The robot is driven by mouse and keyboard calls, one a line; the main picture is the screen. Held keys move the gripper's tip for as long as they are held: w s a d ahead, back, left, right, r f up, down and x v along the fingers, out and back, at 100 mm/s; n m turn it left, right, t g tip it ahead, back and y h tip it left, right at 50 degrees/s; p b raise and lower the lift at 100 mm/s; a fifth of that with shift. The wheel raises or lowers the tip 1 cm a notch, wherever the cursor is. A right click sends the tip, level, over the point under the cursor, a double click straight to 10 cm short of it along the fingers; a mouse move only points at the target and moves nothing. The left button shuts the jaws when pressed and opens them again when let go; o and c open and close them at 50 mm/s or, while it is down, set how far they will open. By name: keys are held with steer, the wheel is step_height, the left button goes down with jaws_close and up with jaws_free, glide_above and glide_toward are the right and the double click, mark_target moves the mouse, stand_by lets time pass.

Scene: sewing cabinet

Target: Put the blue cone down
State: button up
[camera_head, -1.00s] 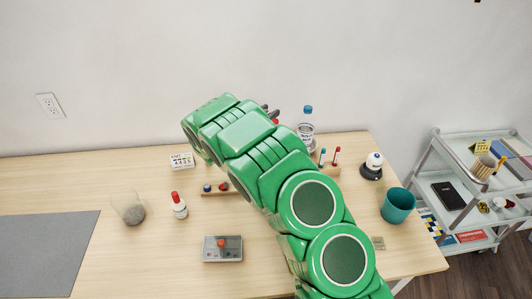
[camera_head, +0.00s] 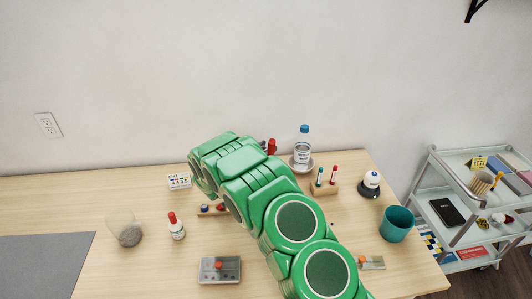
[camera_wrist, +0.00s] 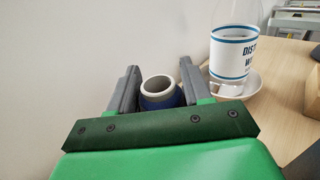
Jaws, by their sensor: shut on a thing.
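The blue cone (camera_wrist: 163,97) shows in the wrist view between my two grey fingers as a dark blue body with a pale, open round rim. My gripper (camera_wrist: 158,84) is shut on it. The cone's lower part is hidden behind the gripper's green body. In the head view my green arm covers the cone, and I cannot make it out there. The gripper is over the back of the table, near the wall, left of the clear bottle.
The labelled bottle (camera_head: 303,143) stands on a white dish (camera_head: 301,165). A tube rack (camera_head: 325,187), a black-based lamp-like item (camera_head: 370,185) and a teal cup (camera_head: 396,224) are to the right. A red-capped bottle (camera_head: 177,229) and grey box (camera_head: 220,269) are in front. Bare table (camera_head: 60,205) lies left.

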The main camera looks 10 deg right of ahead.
steer(key=shift+f, duration=0.9)
steer(key=o, duration=1.4)
steer(key=v, duration=1.2)
steer(key=shift+r, duration=0.1)
steer(key=shift+r, duration=0.1)
